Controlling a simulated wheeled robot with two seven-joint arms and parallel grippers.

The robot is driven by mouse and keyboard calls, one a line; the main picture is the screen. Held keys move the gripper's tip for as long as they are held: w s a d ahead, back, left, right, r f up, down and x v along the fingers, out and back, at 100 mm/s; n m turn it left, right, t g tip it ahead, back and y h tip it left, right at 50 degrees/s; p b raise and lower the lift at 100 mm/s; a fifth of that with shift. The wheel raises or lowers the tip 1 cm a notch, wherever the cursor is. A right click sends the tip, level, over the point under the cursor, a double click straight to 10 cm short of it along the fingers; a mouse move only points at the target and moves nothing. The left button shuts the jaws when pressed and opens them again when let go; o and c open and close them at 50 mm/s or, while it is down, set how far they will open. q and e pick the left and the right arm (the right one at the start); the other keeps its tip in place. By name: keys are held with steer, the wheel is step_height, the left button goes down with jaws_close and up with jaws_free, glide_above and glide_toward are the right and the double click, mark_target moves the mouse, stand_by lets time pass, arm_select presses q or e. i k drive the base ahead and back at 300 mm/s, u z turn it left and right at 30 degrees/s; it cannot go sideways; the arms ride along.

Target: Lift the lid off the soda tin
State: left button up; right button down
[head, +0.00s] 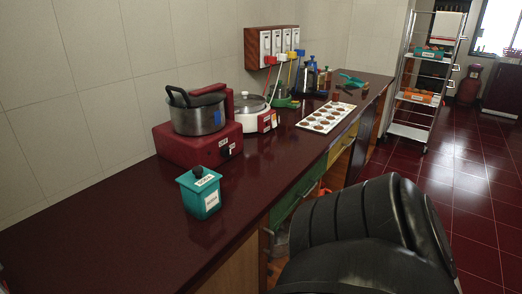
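The soda tin (201,202) is a small teal box with a pale label on its front. It stands upright on the dark red counter (135,240), near the middle of the head view. Its teal lid (207,181) sits on top, with a dark round knob and a small label. The lid looks seated on the tin. Neither of my grippers shows in the head view, so nothing is seen touching the tin or lid.
A red appliance (196,150) carrying a dark pot (197,117) stands just behind the tin. Farther back are a white-and-red cooker (252,112) and a white tray (326,117) of brown rounds. Bare counter lies left and right of the tin. A large black ribbed shape fills the lower right.

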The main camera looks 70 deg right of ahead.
mark_target(198, 178)
steer(key=z, duration=2.45)
